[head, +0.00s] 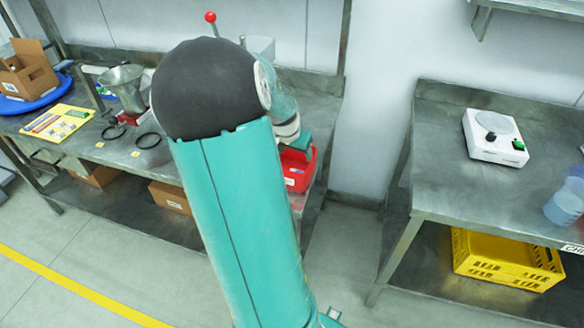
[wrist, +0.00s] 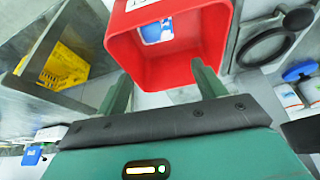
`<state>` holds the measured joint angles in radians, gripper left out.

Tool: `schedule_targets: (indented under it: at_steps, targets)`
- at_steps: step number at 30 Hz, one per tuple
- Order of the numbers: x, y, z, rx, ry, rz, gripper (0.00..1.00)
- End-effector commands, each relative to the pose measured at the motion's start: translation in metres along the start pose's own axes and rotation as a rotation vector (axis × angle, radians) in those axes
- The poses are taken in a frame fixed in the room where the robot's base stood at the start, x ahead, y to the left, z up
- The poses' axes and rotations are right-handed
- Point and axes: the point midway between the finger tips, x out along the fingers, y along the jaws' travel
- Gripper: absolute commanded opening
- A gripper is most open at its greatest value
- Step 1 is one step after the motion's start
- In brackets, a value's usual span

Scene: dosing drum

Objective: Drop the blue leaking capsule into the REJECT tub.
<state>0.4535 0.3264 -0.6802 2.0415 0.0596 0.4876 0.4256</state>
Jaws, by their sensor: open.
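The red tub (head: 297,176) stands at the right end of the left bench, partly hidden by my arm. In the wrist view the red tub (wrist: 185,72) lies straight ahead with its open top facing the camera and a white label at its rim. A blue and white item (wrist: 157,31) lies inside it; I cannot tell whether this is the leaking capsule. My gripper (wrist: 161,72) is open at the tub's mouth, its two fingers apart with nothing between them. In the head view my gripper (head: 302,143) is just above the tub, its fingers mostly hidden.
A metal funnel (head: 122,82), a yellow board (head: 57,122) and black rings (head: 148,140) share the left bench. A white device (head: 494,138) and a bluish beaker (head: 565,203) stand on the right bench, above a yellow crate (head: 505,258). A floor gap separates the benches.

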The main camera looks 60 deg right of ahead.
Motion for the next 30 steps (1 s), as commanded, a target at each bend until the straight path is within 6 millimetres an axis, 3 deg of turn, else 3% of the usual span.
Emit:
schedule_targets:
  at_steps: [7, 24, 30]
  targets:
    - [-0.021, -0.002, 0.000, -0.002, 0.002, -0.004, 0.69]
    - [-0.124, -0.001, 0.000, -0.001, 0.000, -0.004, 0.69]
    - [-0.138, 0.000, 0.000, 0.001, 0.001, -0.001, 0.69]
